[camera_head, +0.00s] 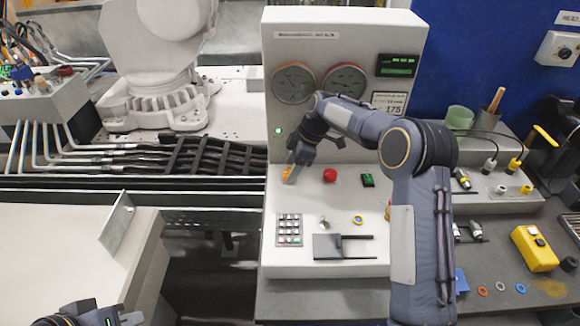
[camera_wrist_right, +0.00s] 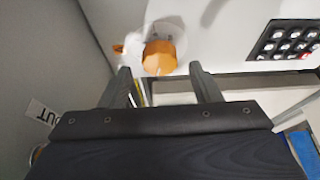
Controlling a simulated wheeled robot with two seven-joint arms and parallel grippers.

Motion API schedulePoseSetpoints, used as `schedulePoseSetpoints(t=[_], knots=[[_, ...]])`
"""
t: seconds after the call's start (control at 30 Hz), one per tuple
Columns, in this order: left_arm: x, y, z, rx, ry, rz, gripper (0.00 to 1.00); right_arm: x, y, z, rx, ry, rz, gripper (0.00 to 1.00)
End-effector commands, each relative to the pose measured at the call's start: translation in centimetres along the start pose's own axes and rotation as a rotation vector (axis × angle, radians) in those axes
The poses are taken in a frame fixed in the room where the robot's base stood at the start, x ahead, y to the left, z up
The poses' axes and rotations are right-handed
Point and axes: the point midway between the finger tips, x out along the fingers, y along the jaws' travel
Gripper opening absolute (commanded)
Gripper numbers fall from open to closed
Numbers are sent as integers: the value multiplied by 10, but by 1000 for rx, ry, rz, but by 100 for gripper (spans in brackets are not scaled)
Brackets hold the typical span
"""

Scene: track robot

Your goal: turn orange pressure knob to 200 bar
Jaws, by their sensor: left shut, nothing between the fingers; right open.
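The orange pressure knob (camera_head: 288,173) sits at the left of the sloping panel of the white console (camera_head: 310,215). It also shows in the right wrist view (camera_wrist_right: 160,58), just beyond the fingertips. My right gripper (camera_head: 294,166) is at the knob in the head view. In the wrist view my right gripper (camera_wrist_right: 160,72) is open, its fingers on either side of the knob's line; I cannot tell whether they touch it. Two round gauges (camera_head: 293,83) are above. My left gripper (camera_head: 128,318) is shut and empty at the bottom left.
A red button (camera_head: 330,175) and a green switch (camera_head: 367,180) are right of the knob. A keypad (camera_head: 289,230) is below. A yellow box (camera_head: 535,248) and several small rings lie on the bench at right. A pale cabinet (camera_head: 75,260) stands at left.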

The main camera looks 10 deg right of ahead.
Motion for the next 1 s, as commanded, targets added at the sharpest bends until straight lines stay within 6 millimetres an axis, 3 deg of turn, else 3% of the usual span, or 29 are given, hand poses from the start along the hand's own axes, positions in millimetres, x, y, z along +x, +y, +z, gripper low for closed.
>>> schedulePoseSetpoints(t=[0.2, 0.47, 0.8, 1.0], knots=[[-4, 2, -2, 0, 0, 0, 0, 18, 0, 0, 1, 0, 0, 57], [-4, 2, -2, 0, 0, 0, 0, 20, 0, 0, 2, 0, 1, 57], [-4, 2, -2, 0, 0, 0, 0, 20, 0, 0, 2, 0, 1, 14], [-2, 1, -1, 0, 0, 0, 0, 20, 0, 0, 11, 0, 5, 13]])
